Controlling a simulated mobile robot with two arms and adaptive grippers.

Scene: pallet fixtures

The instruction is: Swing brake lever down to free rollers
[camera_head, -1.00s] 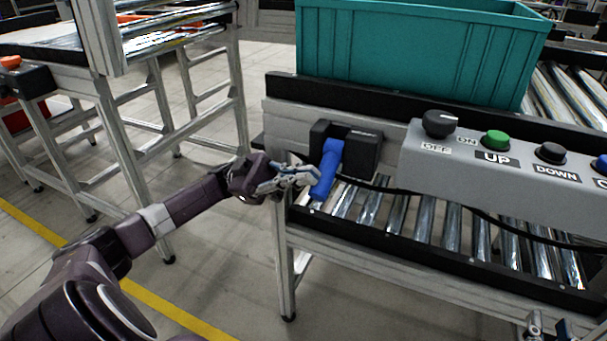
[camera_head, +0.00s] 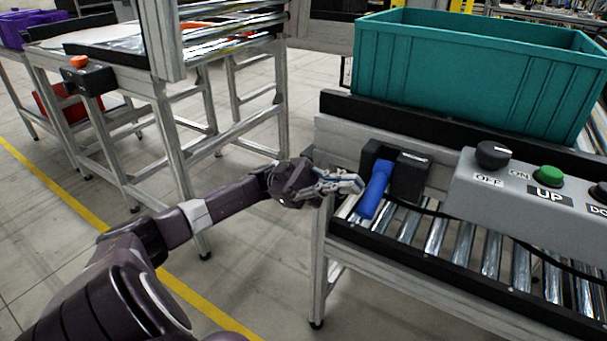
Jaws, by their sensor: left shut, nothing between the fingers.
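The blue brake lever (camera_head: 374,190) hangs from a black bracket (camera_head: 409,174) on the side of the roller conveyor. Its handle slants down and to the left, with its lower end over the rollers (camera_head: 437,236). My left gripper (camera_head: 358,184) is shut and empty, with its fingertips at the left side of the blue handle. I cannot tell whether they touch it. My right gripper is not in view.
A teal crate (camera_head: 480,80) stands on the conveyor behind the lever. A grey control box (camera_head: 530,190) with a knob and buttons is to the right. A metal frame table (camera_head: 165,120) stands at the left. The floor between is clear.

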